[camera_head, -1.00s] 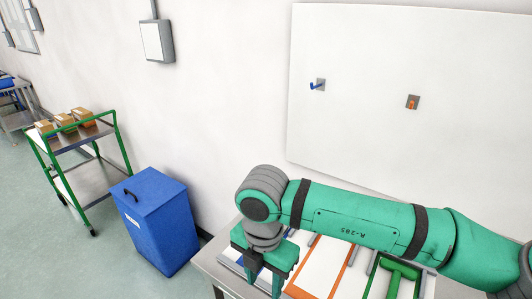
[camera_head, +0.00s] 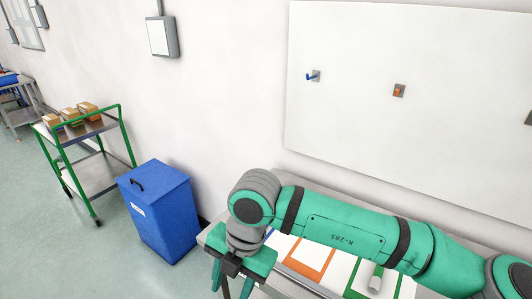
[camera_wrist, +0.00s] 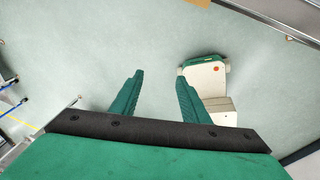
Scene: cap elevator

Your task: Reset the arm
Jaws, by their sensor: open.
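My green and grey arm reaches across the lower right of the head view, bent down at its grey wrist joint.
White panels with orange (camera_head: 325,270) and green (camera_head: 352,281) borders lie on the table, partly behind my arm. The wall board (camera_head: 450,60) carries a blue hook (camera_head: 313,76) and an orange hook (camera_head: 399,91). A blue bin (camera_head: 165,215) and a cart (camera_head: 100,172) with boxes stand left.

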